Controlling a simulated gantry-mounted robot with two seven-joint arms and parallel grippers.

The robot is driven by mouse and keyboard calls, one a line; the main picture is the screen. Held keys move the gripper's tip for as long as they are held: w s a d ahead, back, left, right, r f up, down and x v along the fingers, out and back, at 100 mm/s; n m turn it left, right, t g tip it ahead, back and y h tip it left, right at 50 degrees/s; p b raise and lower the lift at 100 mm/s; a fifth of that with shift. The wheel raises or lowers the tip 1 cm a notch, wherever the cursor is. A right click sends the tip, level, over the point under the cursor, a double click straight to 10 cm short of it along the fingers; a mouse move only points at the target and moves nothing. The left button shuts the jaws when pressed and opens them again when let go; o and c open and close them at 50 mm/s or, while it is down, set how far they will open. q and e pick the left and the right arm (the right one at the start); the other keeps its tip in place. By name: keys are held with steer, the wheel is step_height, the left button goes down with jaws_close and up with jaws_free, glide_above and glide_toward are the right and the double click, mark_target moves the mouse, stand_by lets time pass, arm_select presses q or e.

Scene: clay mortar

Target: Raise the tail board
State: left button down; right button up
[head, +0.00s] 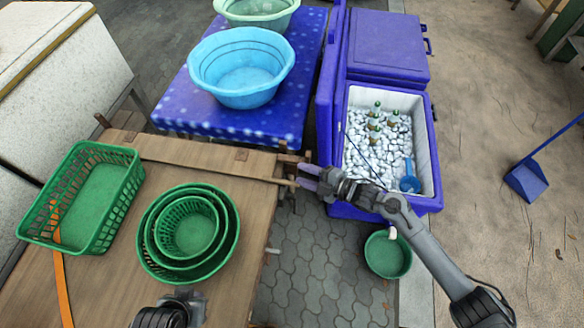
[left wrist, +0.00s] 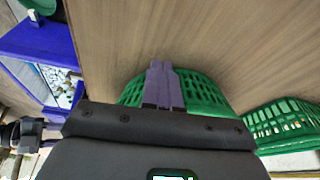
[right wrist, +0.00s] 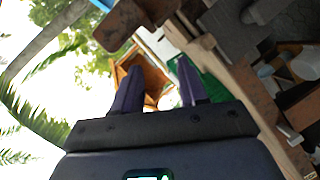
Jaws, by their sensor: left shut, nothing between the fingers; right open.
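The tail board (head: 205,156) is a long wooden plank with brown hinge plates, across the far edge of the wooden cart bed (head: 215,285). It looks lowered, nearly level with the bed, but I cannot tell its exact tilt. My right gripper (head: 306,178) is open at the board's right end, by a thin wooden bar and peg; I cannot tell whether it touches. In the right wrist view, its spread fingers (right wrist: 157,88) have wooden beams (right wrist: 205,60) beyond them. My left gripper (left wrist: 163,85) is shut and empty, low over the bed near the green baskets.
Nested round green baskets (head: 188,232) and a rectangular green basket (head: 95,205) sit on the bed. A blue spotted table (head: 215,120) with basins (head: 241,75) stands beyond the board. An open blue cooler (head: 436,170) of ice and bottles stands right, a green basin (head: 388,256) below it.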

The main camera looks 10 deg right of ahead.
arm_select(q)
steer(key=shift+a+r+p, duration=0.1)
steer(key=shift+r+p, duration=0.25)
steer(key=shift+r, duration=0.1)
arm_select(e)
steer(key=v, duration=0.5)
steer(key=shift+s+d, duration=0.2)
steer(key=shift+d, duration=0.1)
